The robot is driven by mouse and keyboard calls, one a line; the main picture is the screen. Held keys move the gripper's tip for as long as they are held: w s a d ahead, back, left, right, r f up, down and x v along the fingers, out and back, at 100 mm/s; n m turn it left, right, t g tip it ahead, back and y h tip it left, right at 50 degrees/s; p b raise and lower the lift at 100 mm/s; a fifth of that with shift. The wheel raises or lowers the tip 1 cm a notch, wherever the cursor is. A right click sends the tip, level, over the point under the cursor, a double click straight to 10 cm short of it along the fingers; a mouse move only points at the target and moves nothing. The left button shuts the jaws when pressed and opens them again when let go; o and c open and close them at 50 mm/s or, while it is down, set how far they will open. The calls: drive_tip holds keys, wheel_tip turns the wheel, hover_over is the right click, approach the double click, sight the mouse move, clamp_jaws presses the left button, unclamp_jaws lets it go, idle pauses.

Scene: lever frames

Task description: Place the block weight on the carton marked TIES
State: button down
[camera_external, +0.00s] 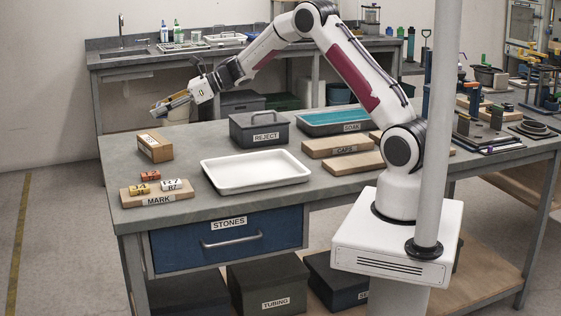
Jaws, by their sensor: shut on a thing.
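My gripper (170,104) is at the upper left, in the air above the table's back left part. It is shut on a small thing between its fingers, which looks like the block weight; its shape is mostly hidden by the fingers. A small brown carton (155,147) stands on the table's left end, below my gripper and clearly apart from it. The carton has a pale label on its front side, too small to read, so I cannot confirm that it says TIES. Its top looks clear except for a pale strip.
A MARK board (133,201) with small numbered blocks lies at the front left. A white tray (255,187) is mid-table. A grey REJECT box (259,131), a SOAK tray (335,123) and a CAPS board (338,146) lie to the right. A grey post (438,130) stands at right.

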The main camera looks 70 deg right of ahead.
drive_tip(key=shift+w+d+r+m+t+h, duration=0.2)
drive_tip(key=shift+w+d+m+h, duration=0.15)
drive_tip(key=shift+d, duration=0.2)
drive_tip(key=shift+w+d+r+m+t+h, duration=0.1)
drive_tip(key=shift+w+d+m+t+h, duration=0.2)
drive_tip(key=shift+d, duration=0.2)
drive_tip(key=shift+w+d+f+m+h, duration=0.1)
drive_tip(key=shift+w+d+m+h, duration=0.2)
drive_tip(key=shift+d+h, duration=0.2)
drive_tip(key=shift+s, duration=0.1)
hover_over(165, 143)
drive_tip(key=shift+y, duration=0.25)
drive_tip(key=shift+f, duration=3.15)
drive_tip(key=shift+f, duration=1.9)
drive_tip(key=c, duration=1.4)
unclamp_jaws()
drive_tip(key=shift+f, duration=0.2)
